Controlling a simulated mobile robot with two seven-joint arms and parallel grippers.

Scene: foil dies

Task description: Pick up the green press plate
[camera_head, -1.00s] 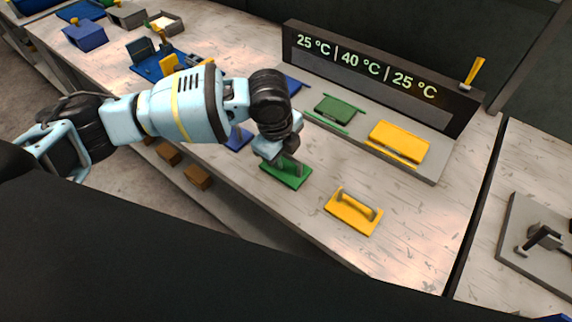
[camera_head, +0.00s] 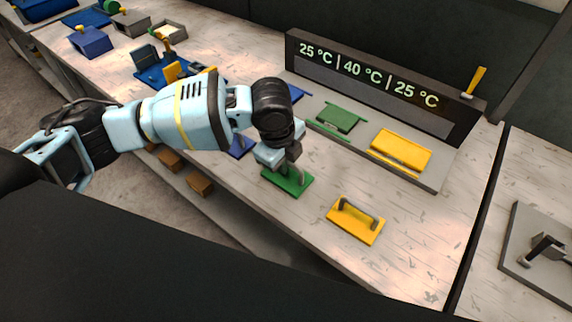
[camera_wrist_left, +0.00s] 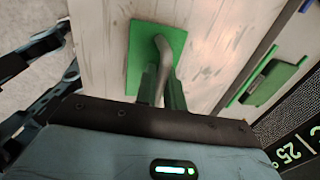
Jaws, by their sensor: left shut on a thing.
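The green press plate (camera_head: 291,181) is a flat green rectangle with a grey arched handle. It is at the middle of the wooden bench, left of the yellow press plate (camera_head: 356,221). My left gripper (camera_head: 292,160) is above it, shut on its handle. In the left wrist view the green press plate (camera_wrist_left: 140,62) lies beyond the fingers, and its grey handle runs between the two fingers of my left gripper (camera_wrist_left: 161,85). I cannot tell whether the plate touches the bench. My right gripper is not in view.
Behind stands a grey platform with a green block (camera_head: 340,117) and a yellow block (camera_head: 401,150), under a dark temperature display (camera_head: 375,82). A blue plate (camera_head: 241,147) lies partly hidden by my arm. The bench (camera_head: 410,240) is clear at front right.

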